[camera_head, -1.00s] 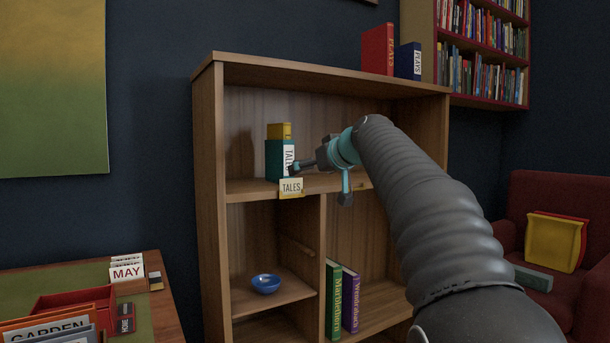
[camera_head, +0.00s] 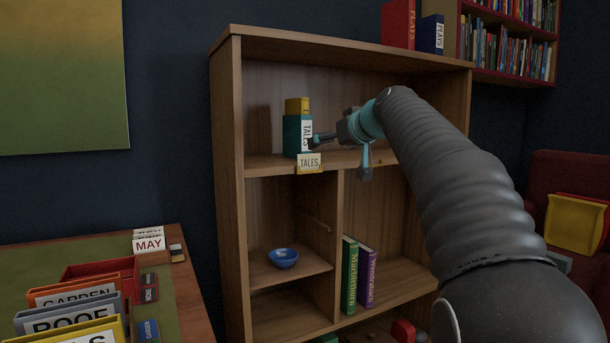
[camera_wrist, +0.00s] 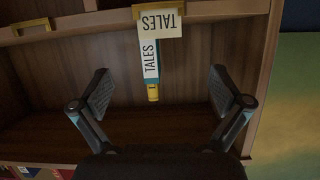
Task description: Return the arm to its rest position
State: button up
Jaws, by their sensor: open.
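My gripper (camera_head: 316,140) is extended toward the upper compartment of the wooden bookcase (camera_head: 228,170). In the wrist view, the fingers of my gripper (camera_wrist: 160,92) are spread wide with nothing between them. A teal book labelled TALES (camera_head: 291,136) stands upright on the upper shelf, just left of my fingertips in the head view, with a yellow block or book (camera_head: 297,105) showing above it. In the wrist view the TALES book (camera_wrist: 151,58) appears beyond and between the open fingers. I cannot tell from the head view whether a fingertip touches it.
A TALES shelf label (camera_head: 309,163) sits on the shelf edge below the book. A blue bowl (camera_head: 283,258), a green book (camera_head: 350,275) and a purple book (camera_head: 365,277) stand lower. A desk with folders (camera_head: 72,315) is at left, a red armchair (camera_head: 560,175) at right.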

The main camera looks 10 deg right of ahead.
jog(key=s+d+f+m+g+h, duration=0.15)
jog(key=s+f, duration=0.25)
jog(key=f, duration=0.5)
jog(key=s+f+m+g+h, duration=0.1)
jog(key=s+f+m+g, duration=0.25)
jog(key=f, duration=0.65)
jog(key=s+a+f+g+p, duration=0.1)
jog(key=s+f, duration=0.4)
jog(key=s, duration=0.6)
jog(key=s+a+f+n+g+h+p, duration=0.1)
jog(key=s+f, duration=0.4)
jog(key=s, duration=0.7)
jog(key=s+a+f+h+p, duration=0.1)
jog(key=s+f, duration=0.4)
jog(key=s, duration=0.6)
jog(key=shift+s+a+f+n+g, duration=0.3)
jog(key=shift+a+n+g, duration=0.1)
jog(key=shift+a, duration=0.45)
